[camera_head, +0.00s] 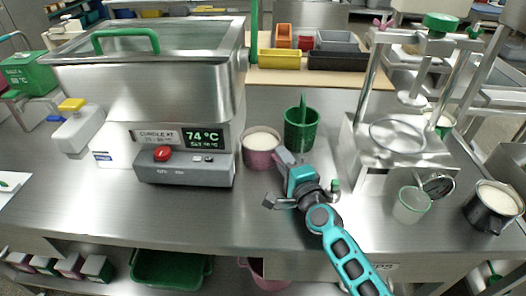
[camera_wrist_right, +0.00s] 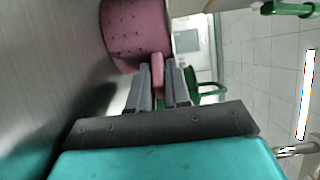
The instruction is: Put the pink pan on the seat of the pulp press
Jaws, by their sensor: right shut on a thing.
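The pink pan (camera_head: 260,158), filled with something white, is at the middle of the steel counter, just right of the curdle vat's control box. It also shows in the wrist view (camera_wrist_right: 135,32), with its short handle (camera_wrist_right: 158,72) between my fingers. My right gripper (camera_head: 283,158) is shut on that handle; the wrist view shows the fingers (camera_wrist_right: 158,88) on both sides of it. I cannot tell whether the pan touches the counter. The pulp press (camera_head: 366,70) stands to the right, with a round seat (camera_head: 398,134) under its screw plate and green knob. The seat looks empty. My left gripper is out of view.
A green perforated basket (camera_head: 301,132) stands just right of the pan. A clear cup (camera_head: 411,205) and a round gauge are at the press's front. A dark pot (camera_head: 492,208) of white stuff stands far right. The front counter strip (camera_head: 220,220) is clear.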

